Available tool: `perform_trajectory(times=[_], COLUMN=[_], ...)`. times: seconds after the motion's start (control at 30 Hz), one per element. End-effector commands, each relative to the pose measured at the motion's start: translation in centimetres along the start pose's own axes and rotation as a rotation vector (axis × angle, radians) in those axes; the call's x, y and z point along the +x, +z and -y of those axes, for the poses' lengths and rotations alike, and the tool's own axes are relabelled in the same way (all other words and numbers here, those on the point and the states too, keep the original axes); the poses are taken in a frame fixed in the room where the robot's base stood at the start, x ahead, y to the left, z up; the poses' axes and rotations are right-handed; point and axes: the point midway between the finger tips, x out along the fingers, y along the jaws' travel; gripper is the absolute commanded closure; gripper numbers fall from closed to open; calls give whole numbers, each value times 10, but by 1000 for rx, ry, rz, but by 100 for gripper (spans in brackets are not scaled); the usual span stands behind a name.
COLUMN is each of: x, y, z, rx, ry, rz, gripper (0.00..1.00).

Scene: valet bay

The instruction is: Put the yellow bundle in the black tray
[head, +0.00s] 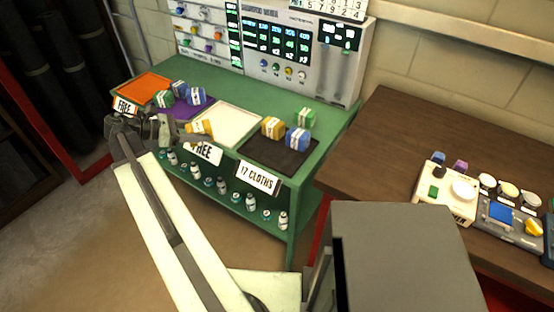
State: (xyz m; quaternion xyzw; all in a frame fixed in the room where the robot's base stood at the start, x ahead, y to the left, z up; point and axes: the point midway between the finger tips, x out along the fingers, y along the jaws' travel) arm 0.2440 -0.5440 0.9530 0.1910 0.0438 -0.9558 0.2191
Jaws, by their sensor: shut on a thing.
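My gripper (180,134) reaches over the front of the green bench, near the purple and white trays. It is shut on a yellow bundle (202,127) with a pale band, at the left front of the white tray. The dark fingers hide part of its left side. I cannot tell whether the bundle touches the tray. The black tray (284,158) is at the right end of the bench. Another yellow bundle (271,128), a blue bundle (298,139) and a green bundle (305,118) are at its back edge and right side.
The white tray (232,126) lies between the purple tray (182,112) and the black tray. Blue, purple and green bundles stand around the purple tray; an orange tray (143,88) is far left. A "17 CLOTHS" sign (258,178) fronts the black tray, whose front is bare.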

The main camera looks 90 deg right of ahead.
Motion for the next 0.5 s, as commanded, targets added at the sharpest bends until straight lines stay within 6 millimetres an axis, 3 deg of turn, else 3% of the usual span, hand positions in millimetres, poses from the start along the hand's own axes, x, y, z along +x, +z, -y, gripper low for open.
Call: perform_trajectory(times=[0.03, 0.13, 0.4, 0.5], x=[21, 42, 56, 72], y=[-28, -42, -43, -38], z=[-1, 3, 8, 8], rx=[16, 45, 68, 69], ry=[-41, -110, -167, -169], rz=[1, 1, 2, 2], gripper=[99, 99, 99, 99])
